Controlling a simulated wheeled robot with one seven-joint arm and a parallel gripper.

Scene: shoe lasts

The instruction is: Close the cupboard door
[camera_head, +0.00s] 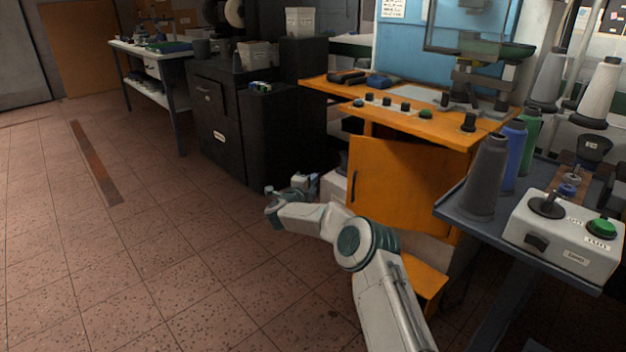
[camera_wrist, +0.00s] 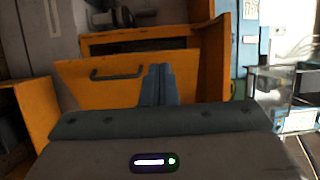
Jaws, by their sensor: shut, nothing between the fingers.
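The orange cupboard (camera_head: 430,136) stands under the orange worktop at centre right in the head view. Its orange door (camera_head: 405,185) has a dark handle (camera_head: 352,182) near its left edge. The door looks swung out at an angle; how far is hard to tell. My gripper (camera_head: 312,181) is low, to the left of the door's handle edge. In the wrist view, my gripper (camera_wrist: 158,72) has its two fingers together, empty, in front of an orange panel (camera_wrist: 75,88) with a dark handle (camera_wrist: 117,74). Whether the fingertips touch the panel cannot be told.
A blue-grey table (camera_head: 465,212) with thread cones and a control box (camera_head: 565,235) stands close on the right. A black cabinet (camera_head: 220,125) stands behind my gripper. The tiled floor (camera_head: 150,250) to the left is clear.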

